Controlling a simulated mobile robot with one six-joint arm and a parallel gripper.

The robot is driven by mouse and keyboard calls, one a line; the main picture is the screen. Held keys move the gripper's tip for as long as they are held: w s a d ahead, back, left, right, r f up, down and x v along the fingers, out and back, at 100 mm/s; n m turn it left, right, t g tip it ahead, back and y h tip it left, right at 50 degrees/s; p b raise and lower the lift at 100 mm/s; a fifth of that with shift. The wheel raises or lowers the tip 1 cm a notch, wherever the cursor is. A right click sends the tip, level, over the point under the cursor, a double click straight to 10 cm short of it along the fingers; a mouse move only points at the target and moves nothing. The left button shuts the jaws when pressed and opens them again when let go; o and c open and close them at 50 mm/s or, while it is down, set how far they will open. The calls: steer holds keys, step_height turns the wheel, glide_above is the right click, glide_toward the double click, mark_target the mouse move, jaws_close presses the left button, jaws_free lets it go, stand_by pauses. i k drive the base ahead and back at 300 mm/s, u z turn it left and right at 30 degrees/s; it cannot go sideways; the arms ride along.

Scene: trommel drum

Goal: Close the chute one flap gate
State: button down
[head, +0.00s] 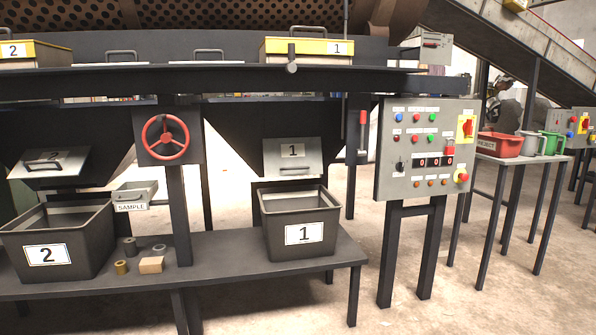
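The chute one flap gate (279,156) is a grey metal plate with a "1" label and a bar handle near its lower edge. It hangs below the dark hopper of chute one (252,122), above the black bin labelled 1 (273,240). Whether it is fully shut cannot be told. An upright red-handled lever (363,118) stands to the right of the chute. The chute two flap (72,168) at the left is tilted outward, with its handle on its face. My gripper is out of the head view.
A red handwheel (165,138) sits between the chutes. A control panel (393,180) on posts stands right of chute one. The floor in front of the panel is clear.

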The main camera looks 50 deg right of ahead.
mark_target(292, 156)
steer(key=i, duration=0.85)
steer(key=u, duration=0.05)
